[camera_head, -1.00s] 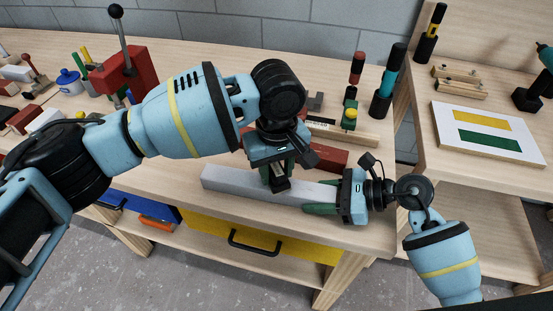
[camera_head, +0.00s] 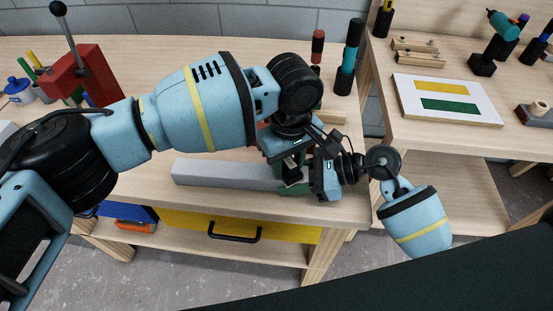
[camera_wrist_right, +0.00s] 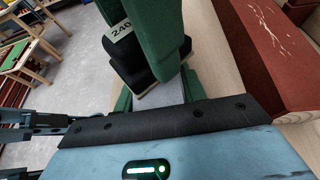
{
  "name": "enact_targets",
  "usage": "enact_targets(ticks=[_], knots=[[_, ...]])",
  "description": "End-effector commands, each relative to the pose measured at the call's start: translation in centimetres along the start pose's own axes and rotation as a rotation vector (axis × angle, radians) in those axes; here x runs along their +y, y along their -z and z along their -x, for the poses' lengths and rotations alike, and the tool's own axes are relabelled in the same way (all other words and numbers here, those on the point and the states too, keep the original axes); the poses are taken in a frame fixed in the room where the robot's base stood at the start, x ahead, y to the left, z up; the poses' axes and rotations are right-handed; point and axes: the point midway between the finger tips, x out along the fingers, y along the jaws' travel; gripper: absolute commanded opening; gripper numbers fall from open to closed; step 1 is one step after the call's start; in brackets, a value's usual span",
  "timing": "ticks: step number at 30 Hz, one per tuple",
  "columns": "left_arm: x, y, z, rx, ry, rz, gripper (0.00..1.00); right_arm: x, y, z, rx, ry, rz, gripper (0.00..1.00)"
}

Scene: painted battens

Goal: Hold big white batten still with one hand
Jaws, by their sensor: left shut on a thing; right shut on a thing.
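The big white batten (camera_head: 222,175) lies lengthwise near the bench's front edge. A short stretch of the batten (camera_wrist_right: 174,92) shows in the right wrist view. My right gripper (camera_head: 288,188) comes from the right and is shut on its right end. My left gripper (camera_head: 292,172) points down over the batten, close beside the right one, and is shut on a dark sanding block (camera_wrist_right: 128,62) with a "240" label. The block sits on or just above the batten; contact is hard to tell. The grippers hide the batten's right part.
A reddish batten (camera_wrist_right: 262,45) lies behind the white one. A red lever press (camera_head: 80,72) stands at the back left. The side bench at right holds a white board (camera_head: 447,98) with yellow and green bars. The bench front left of the grippers is clear.

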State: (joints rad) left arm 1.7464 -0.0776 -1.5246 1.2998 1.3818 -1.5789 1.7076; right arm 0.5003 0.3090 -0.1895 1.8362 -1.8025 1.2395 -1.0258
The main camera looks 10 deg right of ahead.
Motion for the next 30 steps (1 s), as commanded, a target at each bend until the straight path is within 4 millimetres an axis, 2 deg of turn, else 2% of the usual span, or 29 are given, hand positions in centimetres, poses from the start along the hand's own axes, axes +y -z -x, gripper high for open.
enact_targets(ticks=[28, 30], knots=[[-7.0, 4.9, -0.1, 0.001, 0.003, 0.003, 0.09, 0.0, 0.0, 0.0, -0.001, 0.000, 0.000, 0.09], [-6.7, 4.8, 0.8, 0.003, 0.000, 0.000, 0.09, 0.0, 0.0, 0.0, -0.001, 0.000, 0.000, 0.09]])
